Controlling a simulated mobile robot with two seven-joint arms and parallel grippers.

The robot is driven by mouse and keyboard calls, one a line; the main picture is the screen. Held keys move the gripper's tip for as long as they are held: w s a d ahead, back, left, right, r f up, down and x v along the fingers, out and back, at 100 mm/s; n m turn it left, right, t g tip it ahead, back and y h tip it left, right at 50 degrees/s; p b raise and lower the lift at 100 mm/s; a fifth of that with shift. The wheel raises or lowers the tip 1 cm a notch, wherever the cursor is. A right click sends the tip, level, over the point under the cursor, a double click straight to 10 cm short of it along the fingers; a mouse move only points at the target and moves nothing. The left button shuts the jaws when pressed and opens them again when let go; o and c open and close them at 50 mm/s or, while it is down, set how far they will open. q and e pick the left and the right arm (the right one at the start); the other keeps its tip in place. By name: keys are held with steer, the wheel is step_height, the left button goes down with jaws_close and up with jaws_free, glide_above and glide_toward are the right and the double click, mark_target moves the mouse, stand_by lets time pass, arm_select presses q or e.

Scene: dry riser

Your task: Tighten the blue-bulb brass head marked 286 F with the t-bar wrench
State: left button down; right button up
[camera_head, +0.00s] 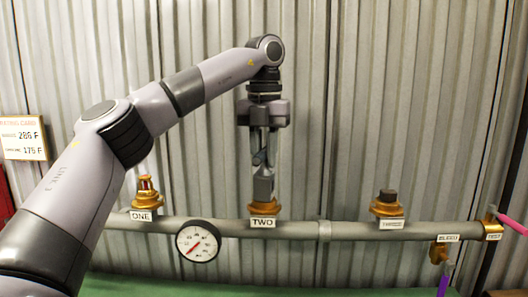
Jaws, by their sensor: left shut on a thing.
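My left gripper (262,157) points straight down above the outlet labelled TWO and is shut on a grey tool, which appears to be the t-bar wrench (263,186). The wrench hangs upright, its lower end at the brass fitting (264,206) at TWO. I cannot tell whether it is seated there or just above. No blue bulb shows at TWO; the wrench may hide it. A brass head (146,192) with a reddish part stands upright at ONE. Its marking is too small to read. My right gripper is not in view.
A grey horizontal pipe (295,230) carries the outlets, with a round gauge (198,241) below it. A brass fitting with a dark top (388,202) stands at THREE. Bleed (438,252) and test (492,230) fittings are at the right. A rating card (23,138) hangs left.

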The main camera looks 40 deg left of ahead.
arm_select(q)
steer(key=shift+r, duration=0.15)
steer(key=shift+r+p, duration=1.35)
steer(key=shift+p, duration=0.1)
steer(key=shift+r+p, duration=0.45)
steer(key=shift+r, duration=2.85)
